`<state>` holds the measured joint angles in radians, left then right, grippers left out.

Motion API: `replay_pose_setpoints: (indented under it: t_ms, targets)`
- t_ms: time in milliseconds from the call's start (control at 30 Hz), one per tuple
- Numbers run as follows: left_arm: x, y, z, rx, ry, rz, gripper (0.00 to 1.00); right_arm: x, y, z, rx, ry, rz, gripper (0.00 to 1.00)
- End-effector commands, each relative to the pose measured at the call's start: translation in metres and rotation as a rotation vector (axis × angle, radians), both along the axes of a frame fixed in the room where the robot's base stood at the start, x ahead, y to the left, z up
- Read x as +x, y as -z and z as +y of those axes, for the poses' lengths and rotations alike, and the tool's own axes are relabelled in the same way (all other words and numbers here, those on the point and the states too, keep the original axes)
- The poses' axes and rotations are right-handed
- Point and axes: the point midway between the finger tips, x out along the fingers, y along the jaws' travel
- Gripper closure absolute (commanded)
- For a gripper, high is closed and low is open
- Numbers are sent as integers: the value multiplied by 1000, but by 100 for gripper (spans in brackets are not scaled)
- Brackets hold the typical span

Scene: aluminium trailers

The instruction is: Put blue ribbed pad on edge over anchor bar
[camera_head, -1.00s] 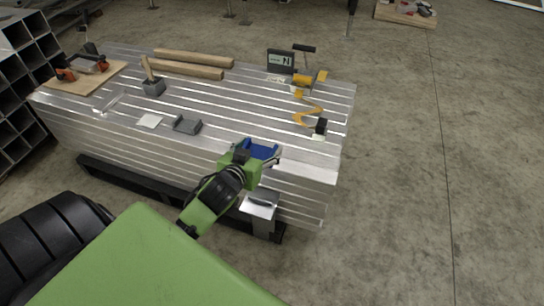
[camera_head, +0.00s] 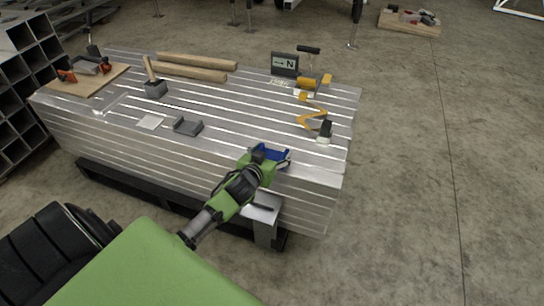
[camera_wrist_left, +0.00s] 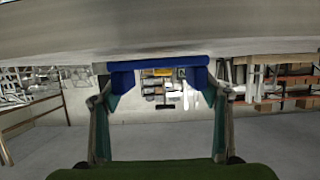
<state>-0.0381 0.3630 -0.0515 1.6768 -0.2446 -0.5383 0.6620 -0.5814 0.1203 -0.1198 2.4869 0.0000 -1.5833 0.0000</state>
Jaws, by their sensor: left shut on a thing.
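The blue ribbed pad (camera_head: 273,150) is at the near right edge of the aluminium trailer bed (camera_head: 230,150). My left gripper (camera_head: 264,158) is shut on it. In the left wrist view, the pad (camera_wrist_left: 158,66) spans between the fingers of the gripper (camera_wrist_left: 163,86), against the pale metal face above. Whether it rests on the edge or is just off it, I cannot tell. A steel bracket with a short dark bar, perhaps the anchor bar (camera_head: 262,207), sticks out below the edge, under my gripper. My right gripper is not in view.
A grey tray-like block (camera_head: 188,126) and a white card (camera_head: 150,121) lie left of the pad. A yellow strap (camera_head: 312,117) lies behind it. A mallet (camera_head: 154,85), timbers (camera_head: 195,66) and a display box (camera_head: 285,64) stand farther back.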

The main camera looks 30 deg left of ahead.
Motion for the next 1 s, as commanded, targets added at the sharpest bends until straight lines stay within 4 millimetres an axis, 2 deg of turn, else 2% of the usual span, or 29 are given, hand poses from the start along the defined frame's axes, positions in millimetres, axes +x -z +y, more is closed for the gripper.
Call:
replay_pose_setpoints:
  t_ms: [33, 400, 433, 500, 867, 1000]
  targets:
    - [0, 8, 0, 1, -1, -1, 53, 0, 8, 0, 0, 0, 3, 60]
    - [0, 11, 0, -1, -1, -3, 54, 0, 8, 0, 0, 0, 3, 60]
    - [0, 10, 0, 0, 0, -2, 26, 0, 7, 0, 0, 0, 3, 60]
    - [0, 10, 0, 0, 0, -2, 14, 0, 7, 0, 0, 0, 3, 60]
    - [0, 7, 0, 0, 0, -2, 14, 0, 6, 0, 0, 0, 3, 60]
    - [-13, 1, -3, -2, 0, 0, 14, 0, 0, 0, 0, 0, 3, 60]
